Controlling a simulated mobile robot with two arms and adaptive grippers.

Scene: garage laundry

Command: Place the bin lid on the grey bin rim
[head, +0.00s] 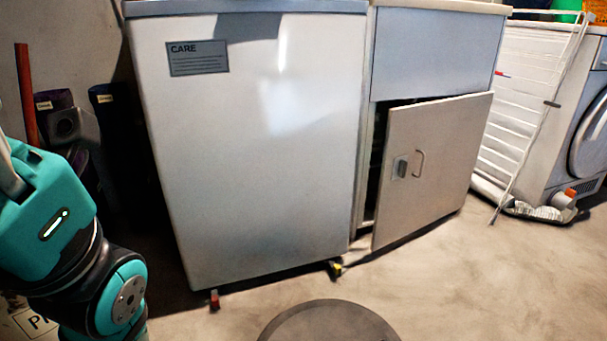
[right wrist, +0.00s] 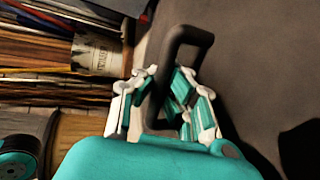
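A dark grey round disc (head: 330,322) shows at the bottom edge of the head view, cut off by the frame. It looks like the bin lid or the top of the bin; I cannot tell which. In the right wrist view a dark loop handle (right wrist: 188,36) runs between the fingers of my right gripper (right wrist: 168,78). The fingers close in on both sides of it. What the handle is fixed to is hidden or too dark to tell. My left arm is at the left of the head view, but its gripper is out of view.
A white cabinet (head: 260,150) marked CARE stands behind the disc. Beside it is a cabinet with a door ajar (head: 435,165). A white drying rack (head: 515,120) and a washer (head: 590,140) are at the right. The floor (head: 470,290) right of the disc is clear.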

